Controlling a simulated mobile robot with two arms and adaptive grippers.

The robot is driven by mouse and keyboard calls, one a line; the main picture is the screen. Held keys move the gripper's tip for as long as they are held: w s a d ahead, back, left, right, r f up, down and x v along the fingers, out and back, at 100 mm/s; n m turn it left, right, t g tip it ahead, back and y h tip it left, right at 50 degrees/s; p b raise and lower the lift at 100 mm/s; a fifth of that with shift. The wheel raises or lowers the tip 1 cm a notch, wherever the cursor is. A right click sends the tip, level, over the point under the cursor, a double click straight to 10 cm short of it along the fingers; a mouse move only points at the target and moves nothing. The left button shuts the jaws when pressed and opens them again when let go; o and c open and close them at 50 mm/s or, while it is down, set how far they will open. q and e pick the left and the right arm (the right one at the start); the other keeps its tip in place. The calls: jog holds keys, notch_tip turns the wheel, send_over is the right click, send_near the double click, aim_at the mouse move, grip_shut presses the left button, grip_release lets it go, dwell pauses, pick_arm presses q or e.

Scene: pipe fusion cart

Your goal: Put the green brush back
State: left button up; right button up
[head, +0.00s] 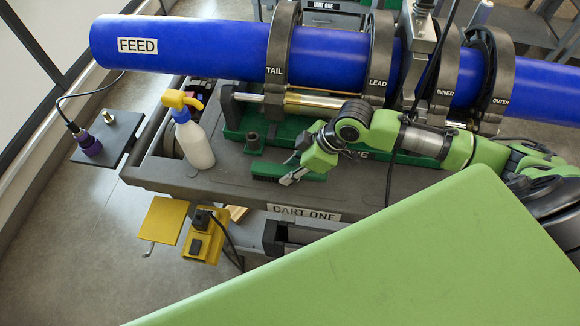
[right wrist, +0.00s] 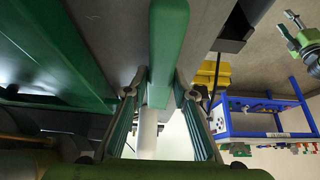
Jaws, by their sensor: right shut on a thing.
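The green brush (head: 266,168) is at the front of the cart top, with dark bristles under a green back. My right gripper (head: 291,178) comes in from the right and is shut on the brush. In the right wrist view the green brush (right wrist: 166,45) runs between the two fingers of my right gripper (right wrist: 158,92). The fingers hide part of the brush. I cannot tell whether its bristles touch the cart top.
A white spray bottle (head: 194,146) with a yellow head stands left of the brush. A green tray (head: 232,128) lies behind it. The blue FEED pipe (head: 200,45) passes through dark clamps above. Yellow brackets (head: 160,220) hang at the cart's front edge.

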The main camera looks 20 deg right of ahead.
jog(key=shift+f, duration=0.15)
jog(key=o, duration=1.2)
jog(key=shift+c, duration=0.2)
jog(key=shift+r, duration=0.2)
jog(key=shift+s+d+r, duration=0.1)
jog(key=shift+d+r, duration=0.15)
jog(key=b+v, duration=0.1)
jog(key=v, duration=1)
jog(key=shift+s+a+r, duration=0.1)
jog(key=shift+r, duration=0.05)
